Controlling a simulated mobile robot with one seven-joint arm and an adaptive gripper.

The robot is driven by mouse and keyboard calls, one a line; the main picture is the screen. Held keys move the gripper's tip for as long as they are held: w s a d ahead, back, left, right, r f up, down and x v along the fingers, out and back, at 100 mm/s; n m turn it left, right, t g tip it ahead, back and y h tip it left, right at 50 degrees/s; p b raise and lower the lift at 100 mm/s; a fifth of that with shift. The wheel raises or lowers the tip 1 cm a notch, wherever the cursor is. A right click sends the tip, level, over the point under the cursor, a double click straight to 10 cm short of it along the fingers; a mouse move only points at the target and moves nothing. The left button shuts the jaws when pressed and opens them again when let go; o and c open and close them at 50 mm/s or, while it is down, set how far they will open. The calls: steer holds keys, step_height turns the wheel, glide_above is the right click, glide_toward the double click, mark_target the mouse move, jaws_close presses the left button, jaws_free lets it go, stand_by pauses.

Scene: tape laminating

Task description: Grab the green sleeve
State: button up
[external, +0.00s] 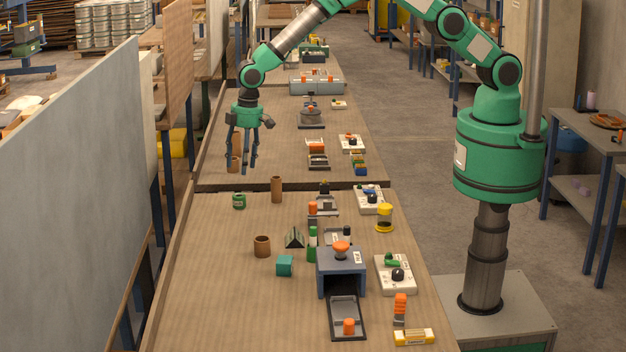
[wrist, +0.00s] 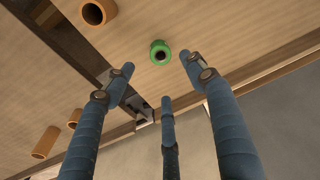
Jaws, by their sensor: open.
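The green sleeve (external: 239,201) stands on the near workbench at its left side, close to the seam between the two bench sections. It is a short ring with a dark hole, and it also shows in the wrist view (wrist: 160,52), top centre. My gripper (external: 249,165) hangs above the bench with its fingers pointing down, open and empty. In the wrist view the gripper (wrist: 158,85) has its blue fingers spread apart, and the green sleeve appears beyond and between the tips, not touched.
A tall brown tube (external: 277,189) stands right of the sleeve and a short brown tube (external: 262,246) stands nearer. A teal cube (external: 285,266) and a blue-grey laminating machine (external: 341,270) stand further right. The bench's left edge is close to the sleeve. A grey panel (external: 70,200) stands left.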

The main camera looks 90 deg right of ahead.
glide_above(239, 201)
steer(key=d, duration=0.2)
steer(key=shift+s+d+f, duration=0.1)
steer(key=shift+s+f, duration=0.05)
steer(key=shift+f, duration=1.55)
steer(key=shift+s+d+f, duration=0.1)
steer(key=shift+s+f, duration=0.05)
steer(key=shift+f, duration=1.5)
steer(key=shift+f, duration=0.1)
steer(key=shift+w+a+f+p, duration=0.1)
steer(key=shift+w+f+p, duration=0.1)
steer(key=shift+f, duration=1.05)
steer(key=shift+w+f+p, duration=0.1)
steer(key=shift+w+f, duration=0.05)
steer(key=shift+f, duration=1.05)
steer(key=c, duration=1.2)
